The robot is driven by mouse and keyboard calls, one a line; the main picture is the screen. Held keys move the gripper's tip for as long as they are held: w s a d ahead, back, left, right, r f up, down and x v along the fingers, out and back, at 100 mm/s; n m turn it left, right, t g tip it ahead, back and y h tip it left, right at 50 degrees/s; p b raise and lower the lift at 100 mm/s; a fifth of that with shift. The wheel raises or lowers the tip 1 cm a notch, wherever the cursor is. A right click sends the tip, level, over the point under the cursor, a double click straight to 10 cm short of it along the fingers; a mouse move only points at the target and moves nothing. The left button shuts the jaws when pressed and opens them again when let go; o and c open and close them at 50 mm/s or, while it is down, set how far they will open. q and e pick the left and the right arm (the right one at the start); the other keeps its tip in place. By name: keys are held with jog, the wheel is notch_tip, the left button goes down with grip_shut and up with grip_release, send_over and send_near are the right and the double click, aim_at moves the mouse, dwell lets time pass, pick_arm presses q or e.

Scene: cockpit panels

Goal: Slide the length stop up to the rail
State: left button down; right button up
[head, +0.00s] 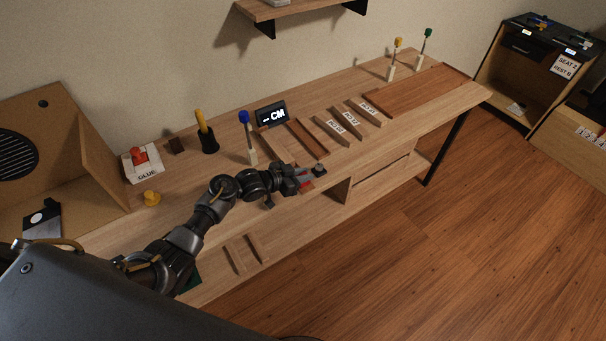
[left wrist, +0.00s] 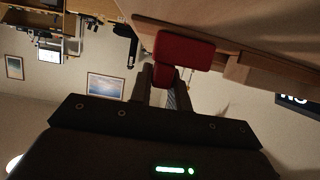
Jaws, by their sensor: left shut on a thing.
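The length stop appears to be a red block (left wrist: 185,50), seen large in the left wrist view, with its lower stem between my fingers. My left gripper (left wrist: 165,92) is shut on it. In the head view my left gripper (head: 309,177) is at the front edge of the workbench, and only a little red shows beside its fingers. A reddish-brown strip (head: 307,138) lies on the bench beyond it, below the display; I cannot tell for certain whether it is the rail. My right gripper is not in view.
A small display (head: 271,114) reads "– CM". A blue-topped post (head: 249,135) stands left of it. Labelled wooden dividers (head: 336,129) are to the right. A glue box (head: 142,164) and a black cup (head: 209,141) stand at the left. The bench's front right is clear.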

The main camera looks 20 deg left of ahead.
aim_at(296, 166)
pick_arm(q)
jog(key=w+a+b, duration=0.2)
jog(key=a, duration=0.1)
jog(key=shift+w, duration=0.3)
jog(key=shift+w+a, duration=0.1)
jog(key=shift+a, duration=0.05)
jog(key=c, duration=1.4)
grip_release()
jog(key=shift+o, duration=0.4)
jog(key=v, duration=1)
jog(key=shift+s+a+b, duration=0.2)
jog(key=shift+s+b, duration=0.2)
